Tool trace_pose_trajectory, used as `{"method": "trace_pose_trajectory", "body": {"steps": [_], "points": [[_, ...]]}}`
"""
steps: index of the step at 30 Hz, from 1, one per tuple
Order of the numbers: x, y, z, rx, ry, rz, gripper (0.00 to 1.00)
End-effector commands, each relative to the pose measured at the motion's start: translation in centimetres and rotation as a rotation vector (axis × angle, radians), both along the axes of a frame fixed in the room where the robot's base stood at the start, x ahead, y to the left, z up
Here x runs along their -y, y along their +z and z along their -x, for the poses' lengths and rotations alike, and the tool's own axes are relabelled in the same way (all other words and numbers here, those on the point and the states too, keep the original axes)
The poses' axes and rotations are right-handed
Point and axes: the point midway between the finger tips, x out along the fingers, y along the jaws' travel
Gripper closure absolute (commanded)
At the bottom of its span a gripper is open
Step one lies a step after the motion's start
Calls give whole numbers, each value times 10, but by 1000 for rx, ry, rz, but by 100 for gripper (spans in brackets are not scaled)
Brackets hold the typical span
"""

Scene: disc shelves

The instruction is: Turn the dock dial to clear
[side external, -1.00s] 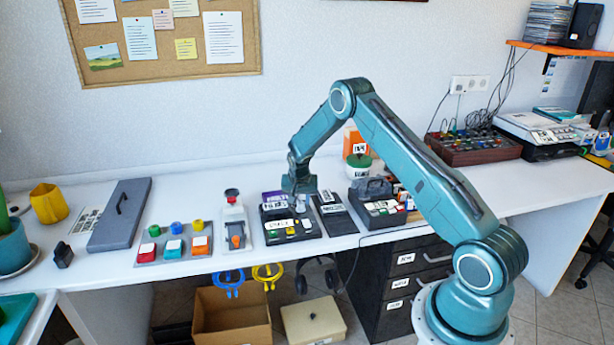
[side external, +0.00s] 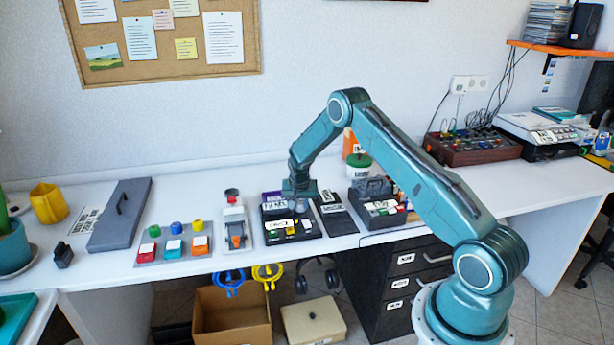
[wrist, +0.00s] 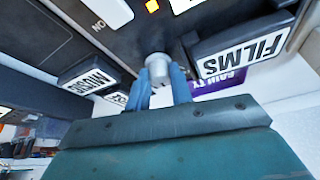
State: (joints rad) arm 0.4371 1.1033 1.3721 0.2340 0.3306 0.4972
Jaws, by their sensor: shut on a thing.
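The dock (side external: 268,238) is a dark box on the white desk, with small lit buttons and white labels on its face. The grey round dial (wrist: 157,68) sits on its dark face. My gripper (wrist: 164,84) is at the dock, with its two blue fingers closed on either side of the dial. In the side view my gripper (side external: 300,207) hides most of the dial. Labels reading FILMS (wrist: 243,55) and MUSIC (wrist: 90,80) stand near the dial. I cannot tell where the dial points, and I see no readable "clear" mark.
A yellow light (wrist: 152,6) glows on the panel. Left of the dock stand a grey device (side external: 234,225) and a plate of coloured buttons (side external: 173,243). A dark box (side external: 378,205) stands to the right.

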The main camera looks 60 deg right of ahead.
Motion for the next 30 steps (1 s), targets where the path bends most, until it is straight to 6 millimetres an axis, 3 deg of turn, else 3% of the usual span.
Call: {"method": "trace_pose_trajectory", "body": {"steps": [11,30], "points": [[-1,1,-2,1,-100,1,100],[-1,1,-5,2,-599,1,100]]}}
